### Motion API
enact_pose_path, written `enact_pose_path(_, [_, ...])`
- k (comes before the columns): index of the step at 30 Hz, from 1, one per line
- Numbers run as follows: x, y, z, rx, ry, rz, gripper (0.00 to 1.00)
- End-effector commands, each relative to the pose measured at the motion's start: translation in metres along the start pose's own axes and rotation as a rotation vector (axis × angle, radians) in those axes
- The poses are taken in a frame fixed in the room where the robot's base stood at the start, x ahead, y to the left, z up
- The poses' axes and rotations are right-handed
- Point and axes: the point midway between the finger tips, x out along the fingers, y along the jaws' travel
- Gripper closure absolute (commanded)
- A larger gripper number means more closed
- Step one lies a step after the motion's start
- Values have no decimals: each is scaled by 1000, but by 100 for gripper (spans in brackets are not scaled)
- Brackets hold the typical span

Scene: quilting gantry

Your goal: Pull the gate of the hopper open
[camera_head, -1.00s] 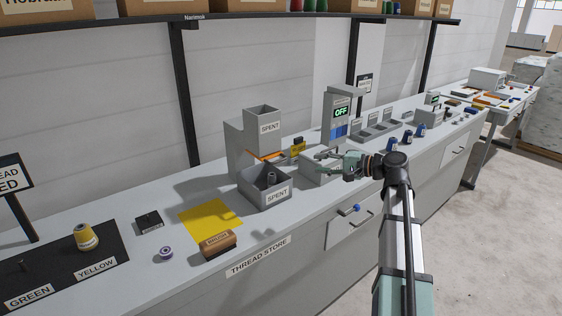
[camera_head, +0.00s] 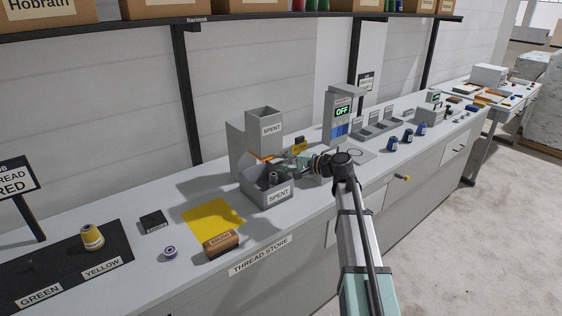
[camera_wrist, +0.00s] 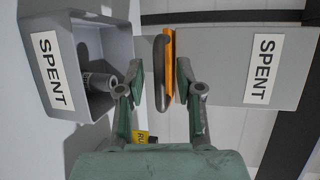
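The hopper (camera_head: 262,127) is a grey box tower marked SPENT on the bench; it also shows in the wrist view (camera_wrist: 225,75). Its gate is an orange plate (camera_wrist: 171,60) with a dark bar handle (camera_wrist: 159,72). The gate shows as a thin orange strip in the head view (camera_head: 261,157). My gripper (camera_wrist: 161,80) is open, with its fingertips on either side of the handle and a gap showing on the left. I cannot tell if the right finger touches the gate. In the head view my gripper (camera_head: 284,160) is at the hopper's right side.
A grey open bin (camera_head: 258,194) marked SPENT stands below the gate with a dark spool (camera_wrist: 98,82) inside. A yellow sheet (camera_head: 212,216) and brown brush block (camera_head: 221,243) lie left of it. A display unit (camera_head: 338,115) reading OFF stands to the right.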

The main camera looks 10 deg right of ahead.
Motion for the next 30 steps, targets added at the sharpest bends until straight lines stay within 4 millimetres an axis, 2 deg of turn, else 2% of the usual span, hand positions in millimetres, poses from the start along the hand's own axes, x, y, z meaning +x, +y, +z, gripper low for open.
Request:
enact_pose_path(9, [2,0,0,0,0,0,64])
enact_pose_path(11, [2,0,0,0,0,0,85])
enact_pose_path(12, [2,0,0,0,0,0,100])
enact_pose_path(19, [1,0,0,0,0,0,100])
enact_pose_path(22, [-6,3,4,0,1,0,100])
enact_pose_path(30, [-62,18,31,-1,-1,-1,100])
